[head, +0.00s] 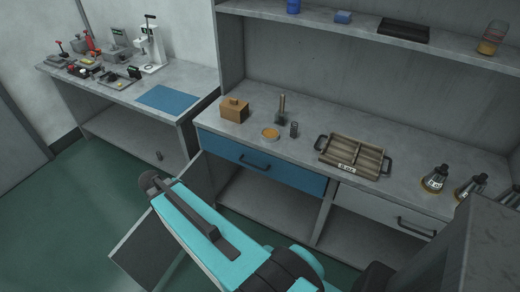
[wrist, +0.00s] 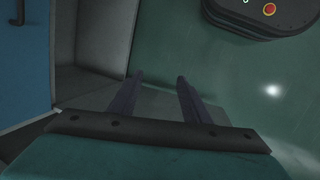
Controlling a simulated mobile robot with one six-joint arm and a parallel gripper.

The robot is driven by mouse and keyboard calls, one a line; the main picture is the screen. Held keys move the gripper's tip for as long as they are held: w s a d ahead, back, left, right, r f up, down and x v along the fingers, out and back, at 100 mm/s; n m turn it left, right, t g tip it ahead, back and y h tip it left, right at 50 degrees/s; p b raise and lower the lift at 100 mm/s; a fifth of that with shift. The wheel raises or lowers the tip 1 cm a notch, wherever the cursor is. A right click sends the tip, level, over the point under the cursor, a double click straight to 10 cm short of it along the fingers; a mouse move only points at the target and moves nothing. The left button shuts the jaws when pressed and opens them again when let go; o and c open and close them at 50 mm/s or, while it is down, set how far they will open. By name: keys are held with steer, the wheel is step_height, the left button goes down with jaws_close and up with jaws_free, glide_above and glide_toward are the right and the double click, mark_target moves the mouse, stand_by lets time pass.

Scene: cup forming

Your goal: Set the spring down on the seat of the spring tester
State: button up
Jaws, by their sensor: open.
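A small dark coil, which looks like the spring (head: 294,129), stands upright on the grey workbench, right of a round orange-filled dish. A white upright stand with a column and top lever (head: 151,46), which looks like the spring tester, is on the far left bench; its seat is too small to make out. My gripper's two dark fingers (wrist: 160,79) show in the wrist view, apart, with nothing between them. They point down over the green floor by the open cupboard, away from spring and tester. In the head view my turquoise arm reaches low in front of the workbench.
The workbench (head: 405,176) holds a wooden block (head: 235,109), a post on a base (head: 281,112), the dish (head: 270,133), a divided tray (head: 354,157) and dark-topped flasks (head: 435,179). A blue mat (head: 168,99) lies on the left bench among tools. An open cupboard door (head: 146,252) stands near my arm.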

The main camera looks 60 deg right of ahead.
steer(key=s+a+f+m+y+b, duration=0.1)
steer(key=s+a+f+y, duration=0.15)
steer(key=a+f, duration=0.35)
steer(key=s+a+f+m+y+b, duration=0.1)
steer(key=s+a+f+b, duration=0.2)
steer(key=a, duration=0.5)
steer(key=s+a+f+g+b, duration=0.3)
steer(key=s+f+g+b, duration=0.1)
steer(key=s+f, duration=1.4)
steer(key=shift+s+f+b, duration=0.25)
steer(key=shift+f+b, duration=0.3)
steer(key=shift+b, duration=0.05)
steer(key=c, duration=0.3)
steer(key=shift+a, duration=0.15)
